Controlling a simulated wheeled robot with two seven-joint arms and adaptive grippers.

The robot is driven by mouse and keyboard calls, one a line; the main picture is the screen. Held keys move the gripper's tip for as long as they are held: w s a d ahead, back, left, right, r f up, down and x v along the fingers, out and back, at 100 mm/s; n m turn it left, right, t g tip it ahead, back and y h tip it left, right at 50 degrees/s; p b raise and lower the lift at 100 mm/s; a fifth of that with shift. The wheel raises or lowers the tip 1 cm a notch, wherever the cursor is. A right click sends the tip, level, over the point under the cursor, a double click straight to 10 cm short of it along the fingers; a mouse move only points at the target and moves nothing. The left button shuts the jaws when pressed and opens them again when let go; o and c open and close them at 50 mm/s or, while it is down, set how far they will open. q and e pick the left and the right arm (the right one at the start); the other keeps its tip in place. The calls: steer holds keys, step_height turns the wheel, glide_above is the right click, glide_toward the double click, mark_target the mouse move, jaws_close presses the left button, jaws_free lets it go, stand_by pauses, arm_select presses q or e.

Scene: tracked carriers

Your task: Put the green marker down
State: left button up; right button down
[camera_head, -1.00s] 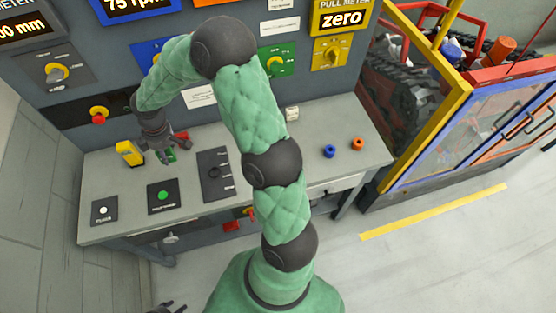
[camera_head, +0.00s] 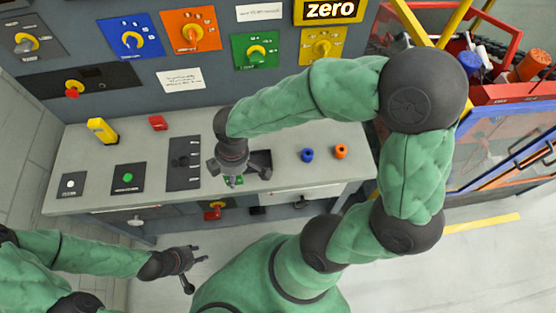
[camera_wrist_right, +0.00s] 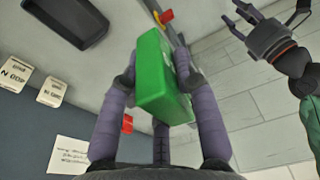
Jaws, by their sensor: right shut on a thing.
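The green marker, a bright green block (camera_wrist_right: 163,80), is pinched between the fingers of my right gripper (camera_wrist_right: 158,84) in the right wrist view. In the head view my right gripper (camera_head: 239,174) hangs over the front part of the grey bench (camera_head: 90,160); only a sliver of green shows beneath it. I cannot tell how high the block is above the bench. My left gripper (camera_head: 193,268) is open and empty, low in front of the bench; it also shows in the right wrist view (camera_wrist_right: 262,28).

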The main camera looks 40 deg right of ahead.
steer(key=shift+s+d+f, duration=0.15)
steer(key=shift+s+d, duration=0.05)
steer(key=shift+s, duration=0.2)
steer(key=shift+d+f, duration=0.15)
steer(key=shift+d, duration=0.2)
steer(key=w+d+f+b, duration=0.2)
steer(key=w+d+f, duration=0.25)
steer(key=d, duration=0.25)
steer(key=b, duration=0.1)
glide_above(254, 162)
steer(key=f, duration=0.4)
steer(key=shift+s+f, duration=0.1)
steer(key=shift+s, duration=0.2)
steer(key=shift+w+d+f, duration=0.15)
steer(key=shift+f, duration=0.2)
arm_select(q)
steer(key=shift+a+b+x, duration=0.2)
steer(key=shift+b+x, duration=0.15)
steer(key=shift+x, duration=0.75)
steer(key=shift+a+b+x, duration=0.2)
steer(key=shift+b+x, duration=0.1)
steer(key=shift+x, duration=0.85)
arm_select(e)
steer(key=shift+w+d+f, duration=0.1)
steer(key=shift+d+f, duration=0.05)
steer(key=shift+f, duration=1.5)
